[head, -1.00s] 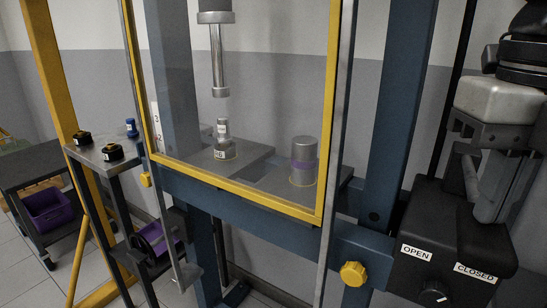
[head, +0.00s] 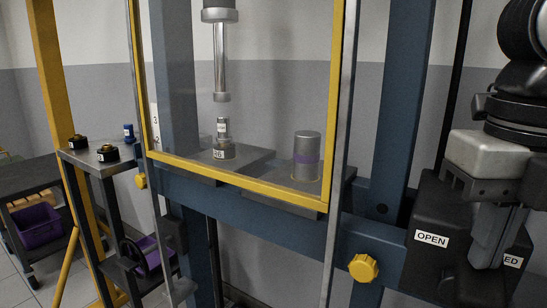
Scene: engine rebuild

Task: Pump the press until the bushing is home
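The press ram (head: 220,62) hangs behind the clear guard, its round tip above the work. Below it, a small metal piece (head: 223,129), perhaps the bushing, stands upright on a labelled round part (head: 223,151) on the press bed (head: 258,157). A small gap shows between ram tip and this stack. My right gripper (head: 488,240) points down at the right, in front of the black valve box (head: 437,205). Whether its fingers hold anything is unclear, and no pump handle can be made out. My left gripper is out of view.
The yellow-edged guard (head: 240,184) covers the press front. A yellow knob (head: 363,268) juts from the frame. A side stand (head: 85,156) holds black parts and a blue bottle.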

